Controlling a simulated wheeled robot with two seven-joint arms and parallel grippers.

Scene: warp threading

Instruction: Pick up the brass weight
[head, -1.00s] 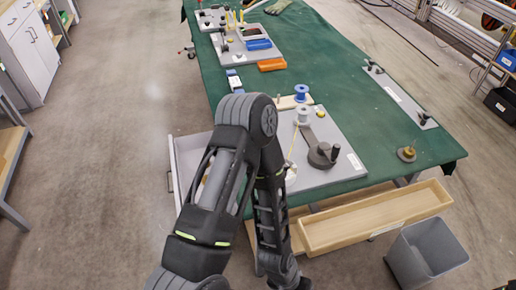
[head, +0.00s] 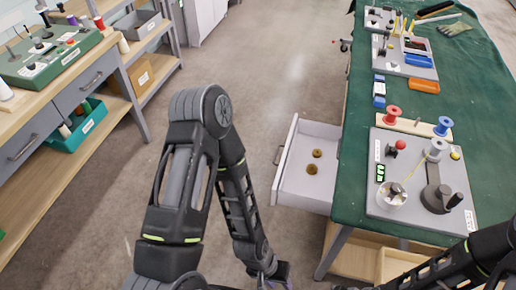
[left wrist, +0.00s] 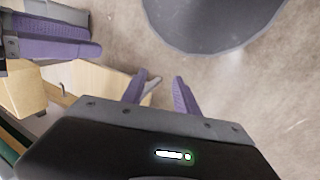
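Two small brass weights, a farther one (head: 317,153) and a nearer one (head: 311,169), lie in the open white drawer (head: 290,190) at the table's left side. My left gripper (head: 281,281) is low at the bottom edge of the head view, below and apart from the drawer. In the left wrist view its purple fingers (left wrist: 161,82) are apart with nothing between them. My right arm enters the head view at lower right. Purple fingers that appear to be my right gripper's (left wrist: 70,36) show at upper left in the left wrist view; their opening is unclear.
The green table (head: 360,110) carries a grey board (head: 410,206) with spools and a dark crank-like part. A wooden workbench (head: 60,110) with a teal bin (head: 75,130) stands at left. Floor between bench and table is clear.

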